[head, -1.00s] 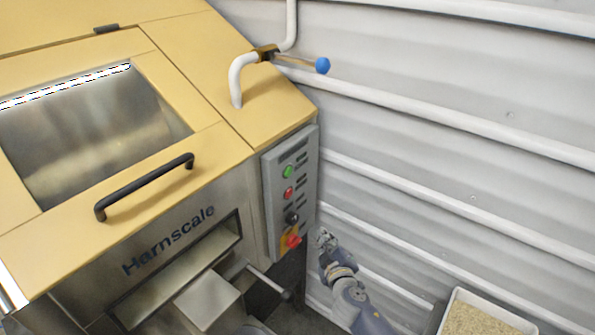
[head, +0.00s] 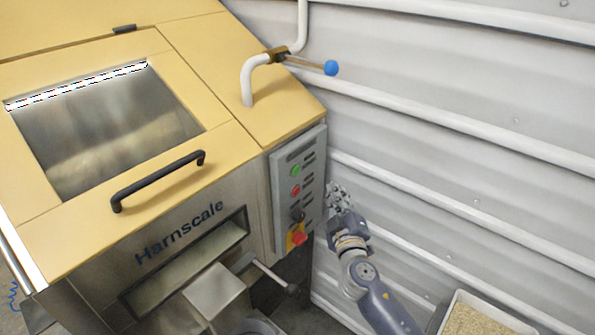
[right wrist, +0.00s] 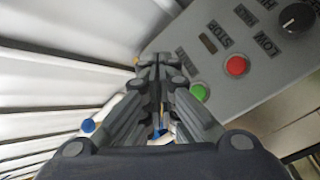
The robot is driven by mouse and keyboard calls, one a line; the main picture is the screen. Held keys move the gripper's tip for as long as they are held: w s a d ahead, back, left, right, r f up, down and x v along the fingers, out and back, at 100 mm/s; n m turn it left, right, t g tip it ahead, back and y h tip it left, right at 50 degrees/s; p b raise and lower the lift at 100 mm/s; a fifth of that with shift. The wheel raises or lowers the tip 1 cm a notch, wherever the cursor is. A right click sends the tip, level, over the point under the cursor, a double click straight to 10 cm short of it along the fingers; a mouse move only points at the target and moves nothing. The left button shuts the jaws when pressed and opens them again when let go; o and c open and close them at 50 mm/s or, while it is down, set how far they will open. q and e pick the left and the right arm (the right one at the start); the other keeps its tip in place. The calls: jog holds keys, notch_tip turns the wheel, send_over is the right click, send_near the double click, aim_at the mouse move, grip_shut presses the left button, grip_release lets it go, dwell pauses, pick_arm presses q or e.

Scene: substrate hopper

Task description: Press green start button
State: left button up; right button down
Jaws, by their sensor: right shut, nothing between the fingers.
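The green start button (head: 295,170) is the upper button on the grey control panel (head: 284,235) at the right front corner of the hopper. It also shows in the right wrist view (right wrist: 199,92), just right of my fingers. A red stop button (head: 295,190) sits below it, and it shows in the right wrist view (right wrist: 236,66). My right gripper (head: 338,192) is shut and empty, to the right of the panel at about the red button's height. Its closed fingers (right wrist: 155,75) fill the middle of the right wrist view. I cannot tell if they touch the panel. My left gripper is not in view.
A black knob (head: 298,215) and a red switch on yellow (head: 299,238) sit lower on the panel. A blue-tipped valve lever (head: 331,68) sticks out above. The ribbed wall (head: 450,150) stands close on the right. A bin of grain (head: 480,318) is at lower right.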

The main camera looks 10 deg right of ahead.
aim_at(297, 170)
jog(key=w+a+b, duration=0.2)
jog(key=w+a, duration=0.3)
jog(key=w, duration=0.1)
jog(key=shift+w+a, duration=0.15)
jog(key=shift+w, duration=0.2)
dwell(1.3)
jog(key=shift+w+a+b, duration=0.25)
jog(key=shift+w+b, duration=0.1)
